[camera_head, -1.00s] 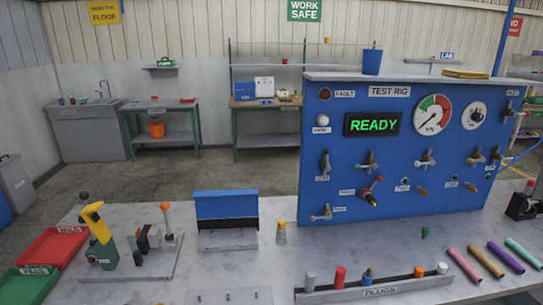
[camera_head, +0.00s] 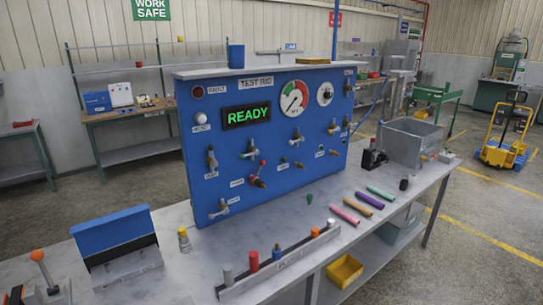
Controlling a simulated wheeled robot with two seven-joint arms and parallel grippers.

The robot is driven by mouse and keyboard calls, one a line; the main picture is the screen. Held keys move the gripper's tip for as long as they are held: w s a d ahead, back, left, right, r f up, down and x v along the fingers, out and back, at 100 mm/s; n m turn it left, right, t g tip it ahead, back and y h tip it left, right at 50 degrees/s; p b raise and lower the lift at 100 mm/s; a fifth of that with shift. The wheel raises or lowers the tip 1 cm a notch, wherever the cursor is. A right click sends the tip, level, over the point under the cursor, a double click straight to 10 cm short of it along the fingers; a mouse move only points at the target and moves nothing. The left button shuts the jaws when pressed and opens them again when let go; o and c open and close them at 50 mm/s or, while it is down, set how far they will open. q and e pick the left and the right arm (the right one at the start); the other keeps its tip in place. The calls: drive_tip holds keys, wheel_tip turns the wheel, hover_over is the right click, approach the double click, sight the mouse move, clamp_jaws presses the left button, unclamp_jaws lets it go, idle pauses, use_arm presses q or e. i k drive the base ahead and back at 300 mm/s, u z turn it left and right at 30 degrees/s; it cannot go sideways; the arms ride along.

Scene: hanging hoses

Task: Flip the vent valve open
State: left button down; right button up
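The blue test rig panel (camera_head: 208,112) stands on the bench with several valves on its front. One valve at the lower left (camera_head: 220,211) has a pale lever and a small label beside it. Another valve (camera_head: 258,177) above and right of it has a red-tipped handle. More lever valves show at the left (camera_head: 212,160), the upper middle (camera_head: 252,150) and the upper right (camera_head: 297,137). The labels are too small to read surely, so I cannot tell which is the vent valve. Neither of my grippers is in view.
The READY display (camera_head: 247,115) is lit green above the valves. A plug rack (camera_head: 290,262) stands in front of the panel, with coloured tubes (camera_head: 360,198) to its right. A blue-topped stand (camera_head: 112,232) is at left. A grey bin (camera_head: 410,144) stands at the bench's right end.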

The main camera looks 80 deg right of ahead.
sight(209, 148)
drive_tip(key=z, duration=2.2)
